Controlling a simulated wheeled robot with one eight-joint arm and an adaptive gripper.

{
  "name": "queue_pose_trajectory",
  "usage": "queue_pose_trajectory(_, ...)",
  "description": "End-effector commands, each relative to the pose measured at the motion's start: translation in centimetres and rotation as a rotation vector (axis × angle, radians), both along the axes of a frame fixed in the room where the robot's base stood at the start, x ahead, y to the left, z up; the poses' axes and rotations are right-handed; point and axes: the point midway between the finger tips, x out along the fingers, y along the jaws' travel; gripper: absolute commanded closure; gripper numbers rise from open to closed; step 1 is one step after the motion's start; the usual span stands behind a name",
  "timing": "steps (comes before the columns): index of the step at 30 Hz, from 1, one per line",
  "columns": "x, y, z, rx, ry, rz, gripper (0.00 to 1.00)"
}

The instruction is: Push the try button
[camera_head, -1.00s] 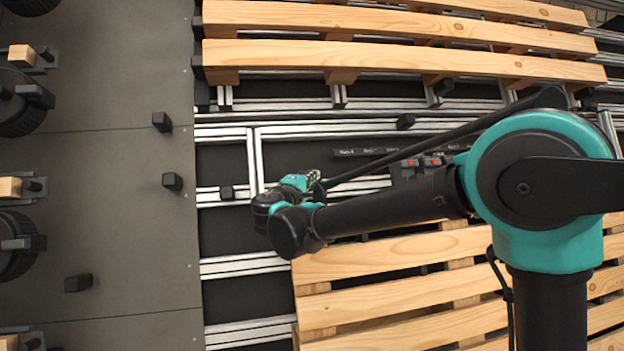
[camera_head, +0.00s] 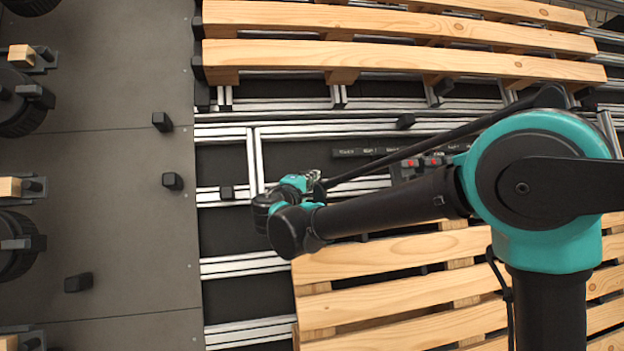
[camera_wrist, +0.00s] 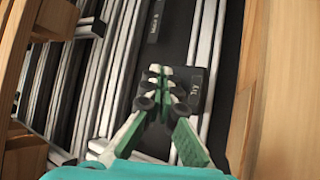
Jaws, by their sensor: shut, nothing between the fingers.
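In the wrist view a dark plate (camera_wrist: 206,76) bears a white label (camera_wrist: 193,88) that seems to read "Try". My gripper (camera_wrist: 160,82) is shut and empty, with its green fingers and pale tips over the left part of this plate. No button surface shows clearly there; the fingers cover that area. I cannot tell whether the tips touch the plate. In the head view my gripper (camera_head: 312,181) is small and partly hidden by my arm, above the metal rails left of the red buttons.
Two red buttons (camera_head: 423,162) sit on a dark box beside my forearm. A dark labelled strip (camera_head: 365,152) lies behind. Wooden pallets lie at the back (camera_head: 400,55) and front (camera_head: 390,290). Metal rails (camera_head: 245,265) run between, and grey floor (camera_head: 120,190) is at left.

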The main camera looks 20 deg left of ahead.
Motion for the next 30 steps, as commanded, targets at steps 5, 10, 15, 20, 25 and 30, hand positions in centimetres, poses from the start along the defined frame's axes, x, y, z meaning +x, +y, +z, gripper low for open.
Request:
queue_pose_trajectory(5,0.42,0.26,-0.26,0.0,0.0,0.0,1.0)
queue_pose_trajectory(10,0.56,0.36,-0.34,0.0,0.0,0.0,1.0)
queue_pose_trajectory(15,0.56,0.36,-0.34,0.0,0.0,0.0,1.0)
queue_pose_trajectory(20,0.61,0.4,-0.37,0.0,0.0,0.0,1.0)
queue_pose_trajectory(25,0.73,0.49,-0.45,0.0,0.0,0.0,1.0)
queue_pose_trajectory(30,0.87,0.58,-0.54,0.0,0.0,0.0,1.0)
